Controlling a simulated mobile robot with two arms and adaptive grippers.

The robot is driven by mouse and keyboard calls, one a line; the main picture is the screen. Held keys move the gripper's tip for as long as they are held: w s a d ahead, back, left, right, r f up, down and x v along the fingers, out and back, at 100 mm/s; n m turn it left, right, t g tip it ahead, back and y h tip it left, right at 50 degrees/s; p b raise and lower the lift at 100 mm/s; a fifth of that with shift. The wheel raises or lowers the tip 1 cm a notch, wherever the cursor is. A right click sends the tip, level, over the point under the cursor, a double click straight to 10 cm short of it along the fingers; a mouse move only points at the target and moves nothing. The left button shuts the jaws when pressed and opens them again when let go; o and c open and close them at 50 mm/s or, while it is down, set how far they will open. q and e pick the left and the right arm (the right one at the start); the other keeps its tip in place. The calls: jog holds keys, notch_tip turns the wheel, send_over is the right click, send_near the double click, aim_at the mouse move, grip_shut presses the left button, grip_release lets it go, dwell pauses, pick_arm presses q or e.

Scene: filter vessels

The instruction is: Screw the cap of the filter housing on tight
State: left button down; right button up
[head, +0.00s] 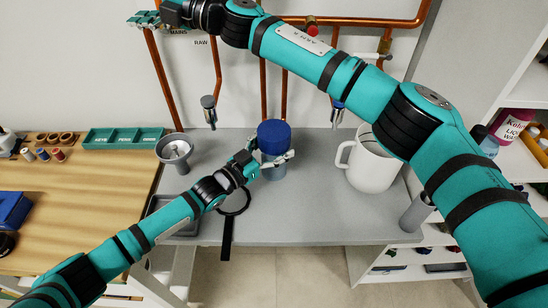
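The filter housing (272,173) stands upright on the grey counter, a grey-blue cylinder. Its blue cap (274,135) sits on top and looks level; how tight it is cannot be told. My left gripper (275,161) reaches in from the lower left and is closed around the housing's body just below the cap. One finger crosses the front; the far finger is mostly hidden. My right arm crosses the top of the view, and my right gripper (146,19) is at the upper left near the wall, far from the cap. Its finger opening is unclear.
A white jug (372,170) stands right of the housing and a grey funnel-like cup (174,150) left of it. Copper pipes (263,90) run down the wall behind. A wooden bench (85,200) is at left.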

jog(key=w+r+m+t+h, duration=0.1)
jog(key=w+m+t+h, duration=0.15)
jog(key=m+t, duration=0.45)
jog(key=m+g+h, duration=0.9)
jog(key=g+h, duration=0.5)
jog(key=h, duration=0.3)
send_over(274, 130)
notch_tip(274, 130, down, 28)
jog(key=shift+f, duration=0.1)
jog(key=shift+f, duration=4.05)
